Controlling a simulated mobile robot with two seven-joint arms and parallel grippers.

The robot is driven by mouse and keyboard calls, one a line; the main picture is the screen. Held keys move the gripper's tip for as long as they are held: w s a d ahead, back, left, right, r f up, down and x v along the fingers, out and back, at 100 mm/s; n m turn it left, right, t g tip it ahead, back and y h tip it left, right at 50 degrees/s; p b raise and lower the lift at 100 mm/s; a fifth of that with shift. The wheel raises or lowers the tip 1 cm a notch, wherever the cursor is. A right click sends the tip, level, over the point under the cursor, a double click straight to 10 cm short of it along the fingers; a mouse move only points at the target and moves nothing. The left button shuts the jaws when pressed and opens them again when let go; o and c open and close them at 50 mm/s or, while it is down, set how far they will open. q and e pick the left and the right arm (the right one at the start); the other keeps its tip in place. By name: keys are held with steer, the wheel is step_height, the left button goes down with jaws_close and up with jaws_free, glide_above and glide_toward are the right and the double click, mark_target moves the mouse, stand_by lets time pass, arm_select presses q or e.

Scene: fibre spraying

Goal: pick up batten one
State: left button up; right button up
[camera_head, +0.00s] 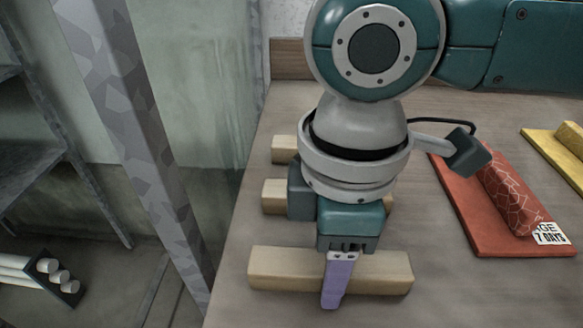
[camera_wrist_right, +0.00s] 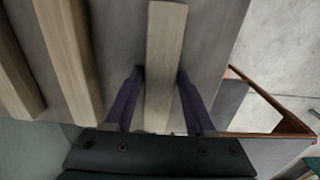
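Three pale wooden battens lie side by side on the table: the nearest batten (camera_head: 380,274), a middle batten (camera_head: 274,197) and a far batten (camera_head: 284,149). No label shows which is batten one. My right gripper (camera_head: 334,300) points down at the nearest batten, with one purple finger on its near side. In the right wrist view, the purple fingers (camera_wrist_right: 159,76) stand apart on either side of this batten (camera_wrist_right: 166,40), with narrow gaps beside it. Whether the fingertips touch the table is unclear. My left gripper is out of view.
A red board (camera_head: 463,214) with a patterned red roll and a label lies right of the battens; a yellow piece (camera_head: 556,150) is beyond it. The table's left edge is close to the battens. A rack with white tubes (camera_head: 18,268) stands lower left.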

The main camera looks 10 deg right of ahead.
jaws_close()
stand_by(0.4)
